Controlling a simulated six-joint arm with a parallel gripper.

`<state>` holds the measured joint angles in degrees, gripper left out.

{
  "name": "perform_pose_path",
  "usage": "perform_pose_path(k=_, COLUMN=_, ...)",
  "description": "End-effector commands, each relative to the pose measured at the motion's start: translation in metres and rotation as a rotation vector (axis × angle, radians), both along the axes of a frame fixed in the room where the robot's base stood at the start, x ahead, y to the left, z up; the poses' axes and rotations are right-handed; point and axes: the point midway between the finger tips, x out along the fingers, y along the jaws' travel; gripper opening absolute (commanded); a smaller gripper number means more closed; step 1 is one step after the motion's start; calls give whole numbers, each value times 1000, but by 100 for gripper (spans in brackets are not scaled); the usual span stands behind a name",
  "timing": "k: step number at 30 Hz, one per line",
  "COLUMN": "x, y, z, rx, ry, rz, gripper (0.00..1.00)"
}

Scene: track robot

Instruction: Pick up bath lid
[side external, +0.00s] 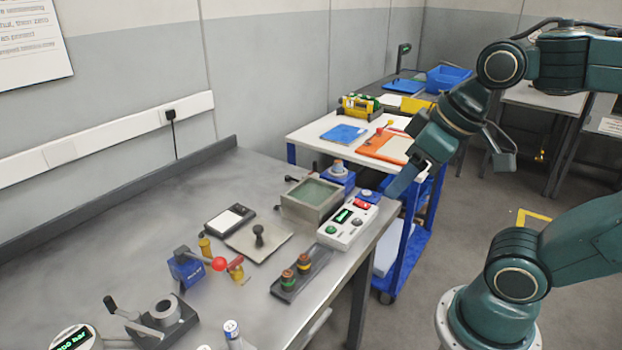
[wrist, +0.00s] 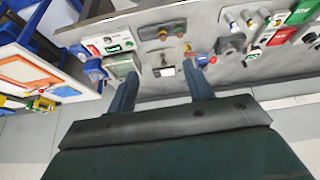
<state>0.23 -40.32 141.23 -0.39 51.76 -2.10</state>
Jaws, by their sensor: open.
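The bath lid (side external: 272,243) is a flat pale grey plate with an upright black knob, lying on the metal bench to the left of the bath in the side view. In the wrist view, the lid (wrist: 154,57) is small and lies beyond the fingertips. The bath (side external: 289,205) is an uncovered grey box with greenish contents, and it also shows in the wrist view (wrist: 121,70). My gripper (side external: 402,184) is above and to the right of the bench's right edge, away from the lid. In the wrist view my gripper (wrist: 161,88) has its two blue fingers wide apart, with nothing held.
A white control box (side external: 348,227) stands right of the bath. A black scale (side external: 229,219) lies behind the lid. A dark tray (side external: 303,275) with round parts sits in front. A red-knobbed lever (side external: 218,264) stands to the left. A white-topped cart (side external: 318,134) stands behind.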

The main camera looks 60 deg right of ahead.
Motion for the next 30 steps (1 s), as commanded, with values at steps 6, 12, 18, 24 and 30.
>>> perform_pose_path(k=6, x=32, y=1, z=11, rx=-38, ry=43, rz=94, gripper=52)
perform_pose_path(k=12, x=73, y=1, z=18, rx=-80, ry=91, rz=213, gripper=52)
perform_pose_path(k=18, x=116, y=-1, z=18, rx=-116, ry=133, rz=337, gripper=52)
perform_pose_path(k=24, x=159, y=-3, z=10, rx=-145, ry=175, rz=462, gripper=52)
perform_pose_path(k=30, x=203, y=-7, z=-6, rx=-168, ry=213, rz=588, gripper=52)
